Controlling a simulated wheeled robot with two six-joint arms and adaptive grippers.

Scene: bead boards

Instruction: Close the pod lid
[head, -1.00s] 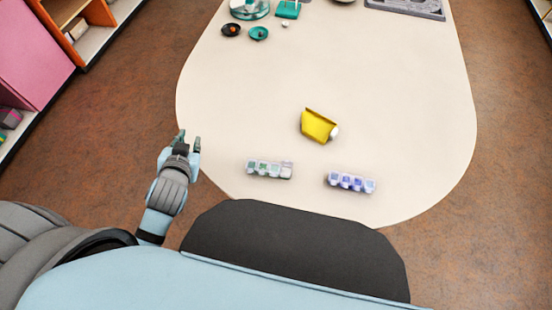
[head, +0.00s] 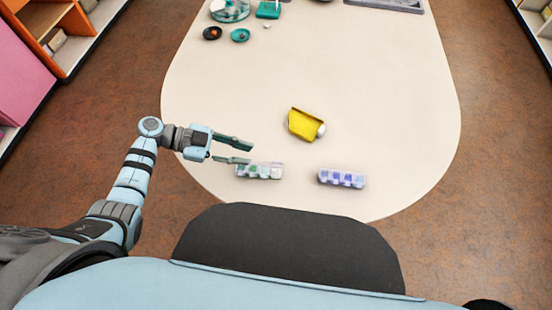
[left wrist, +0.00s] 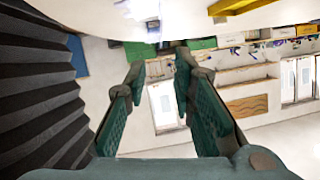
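Two small multi-compartment pod boxes lie at the near edge of the cream table (head: 400,100). The left one (head: 260,171) has green contents and the right one (head: 342,178) has purple-blue contents. The pictures are too small to tell which lid stands open. My left gripper (head: 249,153) is open and empty, pointing right, at the upper left of the green box in the head view. Contact with the box cannot be told. In the left wrist view its two fingers (left wrist: 160,66) stand apart with nothing between them. My right gripper is not in view.
A yellow scoop-like object (head: 303,123) lies mid-table above the boxes. The table's middle is mostly clear.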

